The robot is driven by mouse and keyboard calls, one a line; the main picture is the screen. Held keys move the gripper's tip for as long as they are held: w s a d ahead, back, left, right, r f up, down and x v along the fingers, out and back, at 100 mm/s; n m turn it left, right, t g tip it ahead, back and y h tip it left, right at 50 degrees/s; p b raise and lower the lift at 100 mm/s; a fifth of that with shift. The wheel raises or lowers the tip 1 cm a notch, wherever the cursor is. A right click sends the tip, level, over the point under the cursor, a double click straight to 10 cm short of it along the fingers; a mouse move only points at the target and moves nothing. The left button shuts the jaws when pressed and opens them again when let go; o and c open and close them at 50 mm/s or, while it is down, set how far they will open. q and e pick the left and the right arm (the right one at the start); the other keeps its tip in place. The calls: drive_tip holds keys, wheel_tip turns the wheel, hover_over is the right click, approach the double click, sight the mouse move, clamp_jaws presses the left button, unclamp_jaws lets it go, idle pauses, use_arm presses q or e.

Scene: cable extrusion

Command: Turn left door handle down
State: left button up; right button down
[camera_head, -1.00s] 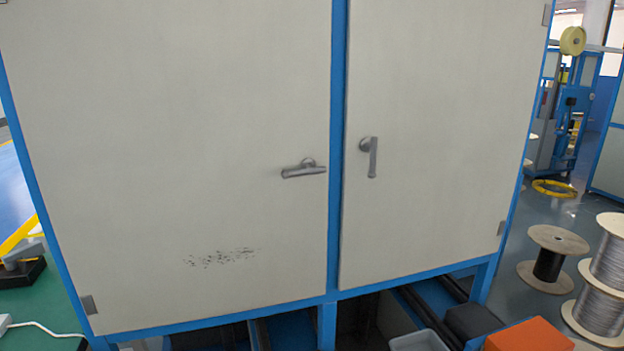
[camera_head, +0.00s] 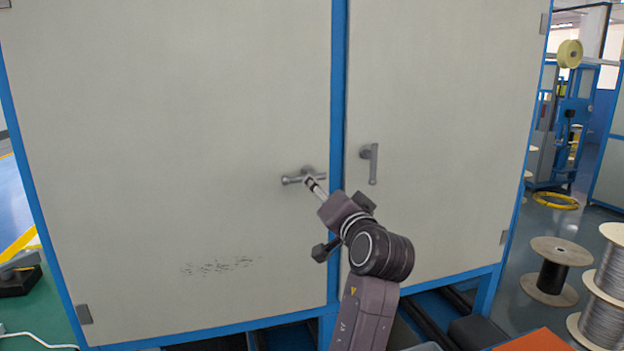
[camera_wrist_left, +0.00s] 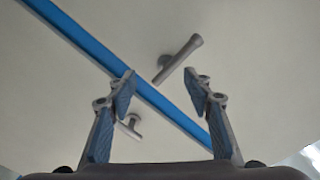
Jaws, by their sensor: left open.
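The left door handle (camera_head: 291,180) is a grey lever lying roughly horizontal on the left cabinet door (camera_head: 180,120). My left gripper (camera_head: 312,184) is in front of its right part, just below its mount; I cannot tell whether they touch. In the left wrist view my left gripper (camera_wrist_left: 158,82) is open, fingers apart and empty. The left handle (camera_wrist_left: 180,58) shows beyond and between the fingertips, apart from both fingers there. The right door handle (camera_head: 373,165) hangs vertical; it also shows in the wrist view (camera_wrist_left: 131,125). My right gripper is not in view.
A blue post (camera_head: 338,90) separates the left door from the right door (camera_head: 450,120). Wire spools (camera_head: 552,270) stand on the floor at the right. An orange box (camera_head: 540,341) sits at the bottom edge.

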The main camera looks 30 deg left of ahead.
sight(312, 173)
use_arm(q)
drive_tip(key=p+x, duration=0.1)
drive_tip(key=x, duration=0.2)
drive_tip(key=r+x, duration=0.1)
drive_tip(key=x, duration=0.2)
drive_tip(key=shift+w+a+r+p, duration=0.1)
drive_tip(key=shift+a+r+p, duration=0.1)
drive_tip(key=shift+a+p, duration=0.2)
drive_tip(key=shift+w+a+f, duration=0.1)
drive_tip(key=shift+w+a, duration=0.3)
drive_tip(key=shift+w, duration=0.05)
clamp_jaws()
